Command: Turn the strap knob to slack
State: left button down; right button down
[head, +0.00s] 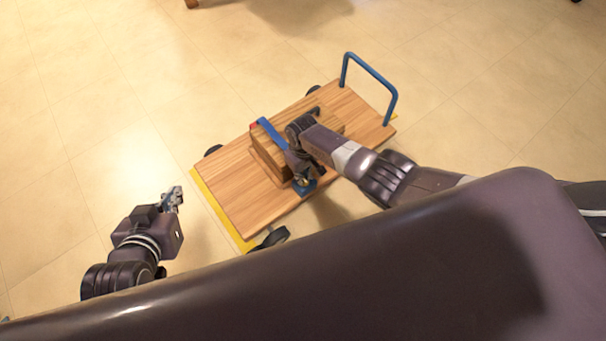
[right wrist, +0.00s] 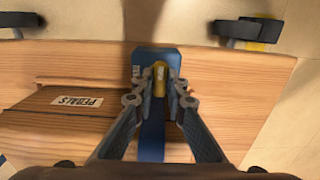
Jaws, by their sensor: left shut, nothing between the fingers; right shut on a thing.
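The strap knob (right wrist: 160,77) is a small yellow lever on a blue base plate (right wrist: 147,55) in the right wrist view. It points roughly along the blue strap (right wrist: 152,145). My right gripper (right wrist: 160,92) is shut on the knob, one finger on each side. Small markings on the plate are too blurred to read. In the head view the strap (head: 269,131) crosses a wooden box, and my right gripper (head: 301,174) reaches down to the plate at the box's near side, partly hiding the knob. My left gripper (head: 177,195) is shut and empty, left of the cart.
The box (head: 265,158) stands on a wooden cart (head: 228,205) with a blue handle (head: 372,70), yellow edges and black wheels. The tiled floor around is clear.

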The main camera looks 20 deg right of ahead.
jog(key=m+p, duration=0.1)
jog(key=m, duration=0.4)
jog(key=shift+a+m, duration=0.1)
jog(key=shift+m, duration=0.2)
jog(key=m, duration=0.2)
jog(key=shift+m, duration=0.3)
jog(key=m, duration=0.4)
jog(key=shift+m, duration=0.3)
pick_arm(q)
jog(key=s+a+f+g+y, duration=0.1)
jog(key=s+a+f+g, duration=0.2)
jog(key=s, duration=0.6)
notch_tip(320, 180, down, 2)
jog(key=shift+s+f+g+p, duration=0.1)
jog(key=shift+s+g+p, duration=0.15)
jog(key=shift+g, duration=0.65)
pick_arm(e)
jog(key=m, duration=0.5)
jog(key=shift+w, duration=0.1)
jog(key=c, duration=1.9)
grip_release()
jog(key=shift+c, duration=0.2)
pick_arm(q)
jog(key=shift+w, duration=0.2)
